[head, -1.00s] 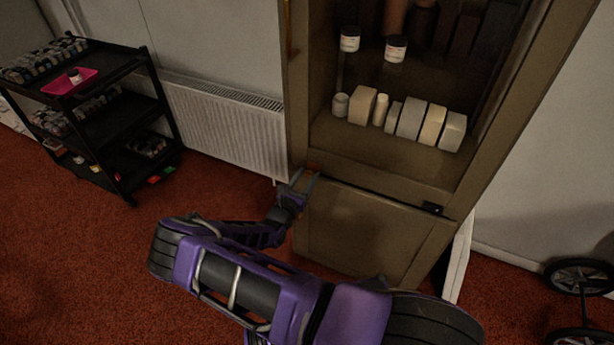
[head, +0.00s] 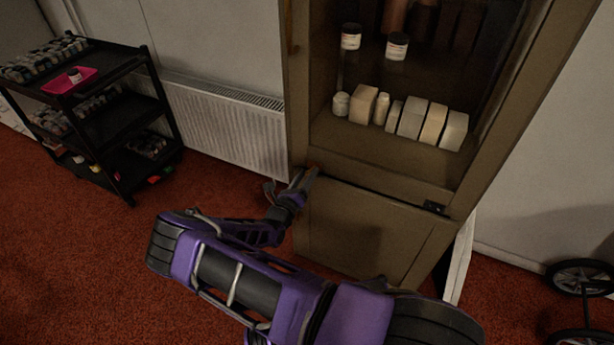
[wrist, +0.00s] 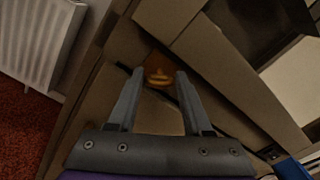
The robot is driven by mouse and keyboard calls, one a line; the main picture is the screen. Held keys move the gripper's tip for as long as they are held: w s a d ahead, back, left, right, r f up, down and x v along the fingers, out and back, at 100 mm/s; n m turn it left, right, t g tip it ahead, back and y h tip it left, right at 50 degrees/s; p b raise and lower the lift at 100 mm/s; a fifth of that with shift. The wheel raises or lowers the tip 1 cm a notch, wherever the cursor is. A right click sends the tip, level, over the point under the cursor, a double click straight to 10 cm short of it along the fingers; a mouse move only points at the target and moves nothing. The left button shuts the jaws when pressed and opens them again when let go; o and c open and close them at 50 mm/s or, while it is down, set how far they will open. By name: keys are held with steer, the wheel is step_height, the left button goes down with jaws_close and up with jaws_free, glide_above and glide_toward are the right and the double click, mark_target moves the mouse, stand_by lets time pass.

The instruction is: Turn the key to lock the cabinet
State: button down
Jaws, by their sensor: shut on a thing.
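The brown cabinet (head: 355,232) stands at centre right in the head view, with a lower door and open shelves above. A brass-orange key (wrist: 158,77) shows in the wrist view, at the gap by the top corner of the lower door. My gripper (wrist: 159,80) has one finger on each side of it and is shut on the key, with a visible width between the fingers. In the head view my gripper (head: 306,180) is at the upper left corner of the lower door, and the key is mostly hidden there. The key's exact angle is hard to tell.
Jars (head: 396,46) and pale blocks (head: 411,118) stand on the cabinet shelves. A white radiator (head: 228,128) is on the wall to the left, and a black trolley (head: 118,115) stands farther left. Red carpet between them is clear.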

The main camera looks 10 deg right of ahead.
steer(key=n+b, duration=0.1)
steer(key=n, duration=0.4)
steer(key=shift+f+n, duration=0.15)
steer(key=shift+n, duration=0.15)
steer(key=n+b, duration=0.1)
steer(key=n, duration=0.4)
steer(key=shift+a+f+n, duration=0.1)
steer(key=shift+n, duration=0.2)
steer(key=shift+c, duration=1.6)
jaws_free()
steer(key=p+v, duration=0.1)
steer(key=v, duration=1.6)
steer(key=shift+s, duration=0.15)
steer(key=shift+a, duration=0.15)
